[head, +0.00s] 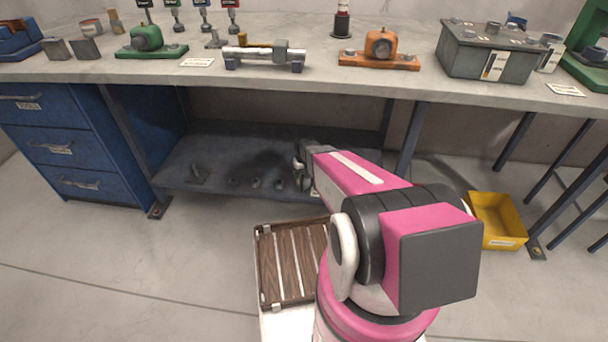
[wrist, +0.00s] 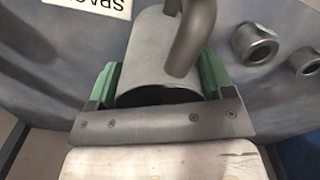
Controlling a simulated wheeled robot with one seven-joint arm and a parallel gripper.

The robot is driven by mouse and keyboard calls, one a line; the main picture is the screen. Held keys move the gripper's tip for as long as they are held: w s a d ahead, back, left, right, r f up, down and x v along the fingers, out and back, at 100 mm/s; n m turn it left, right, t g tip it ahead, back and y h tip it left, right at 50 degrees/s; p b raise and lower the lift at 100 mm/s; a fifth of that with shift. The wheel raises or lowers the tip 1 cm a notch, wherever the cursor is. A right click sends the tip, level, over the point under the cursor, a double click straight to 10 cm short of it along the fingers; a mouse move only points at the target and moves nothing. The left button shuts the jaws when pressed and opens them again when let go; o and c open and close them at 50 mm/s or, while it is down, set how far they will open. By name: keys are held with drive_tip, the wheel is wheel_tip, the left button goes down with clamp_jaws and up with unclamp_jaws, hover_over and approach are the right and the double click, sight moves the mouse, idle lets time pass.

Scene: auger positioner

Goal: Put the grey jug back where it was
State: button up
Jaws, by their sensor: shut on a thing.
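The grey jug (wrist: 150,45), with a curved grey handle (wrist: 195,35), is between the green finger pads of my gripper (wrist: 158,80) in the wrist view. The gripper is shut on it. In the head view my gripper (head: 302,168) reaches in under the workbench, at the right part of the low grey shelf (head: 225,145). My arm hides most of the jug there. I cannot tell whether the jug touches the shelf.
Small grey cylindrical parts (wrist: 254,44) lie right of the jug in the wrist view; a white label (wrist: 95,5) is at the top. The benchtop (head: 320,75) overhangs the shelf. Blue drawers (head: 65,145) stand left. A yellow bin (head: 497,220) is on the floor right.

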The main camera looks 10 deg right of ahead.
drive_tip(key=o, duration=1.2)
drive_tip(key=shift+f, duration=0.1)
drive_tip(key=shift+c, duration=0.2)
wheel_tip(320, 180, up, 12)
drive_tip(key=shift+f, duration=0.1)
drive_tip(key=shift+s+r, duration=0.25)
drive_tip(key=shift+r, duration=0.1)
drive_tip(key=s+r, duration=0.7)
drive_tip(key=s, duration=0.3)
drive_tip(key=s+r+m, duration=0.1)
drive_tip(key=s+r, duration=0.6)
drive_tip(key=s, duration=0.3)
drive_tip(key=shift+s+r+m, duration=0.15)
drive_tip(key=shift+s+m, duration=0.1)
drive_tip(key=shift+m, duration=0.05)
